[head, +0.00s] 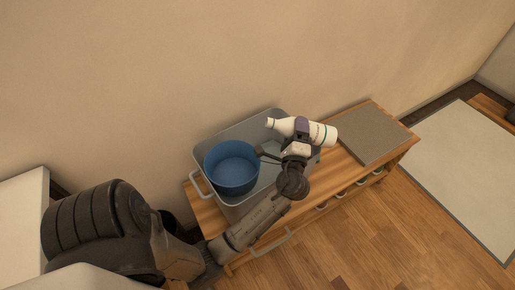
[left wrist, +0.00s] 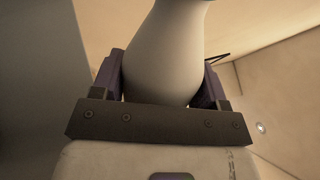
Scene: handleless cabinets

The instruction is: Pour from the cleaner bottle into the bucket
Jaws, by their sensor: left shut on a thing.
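In the left wrist view the pale bottle (left wrist: 165,55) fills the space between the fingers of my left gripper (left wrist: 163,85). The blue bucket (head: 232,168) stands upright in the tray, left of the bottle. No contents show inside the bucket. My right gripper is not in view.
The grey tray (head: 200,184) with side handles sits on a wooden bench (head: 205,215). A grey flat slab (head: 372,135) lies on the bench's right end. A wall rises behind. A pale mat (head: 465,175) lies on the wooden floor at right.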

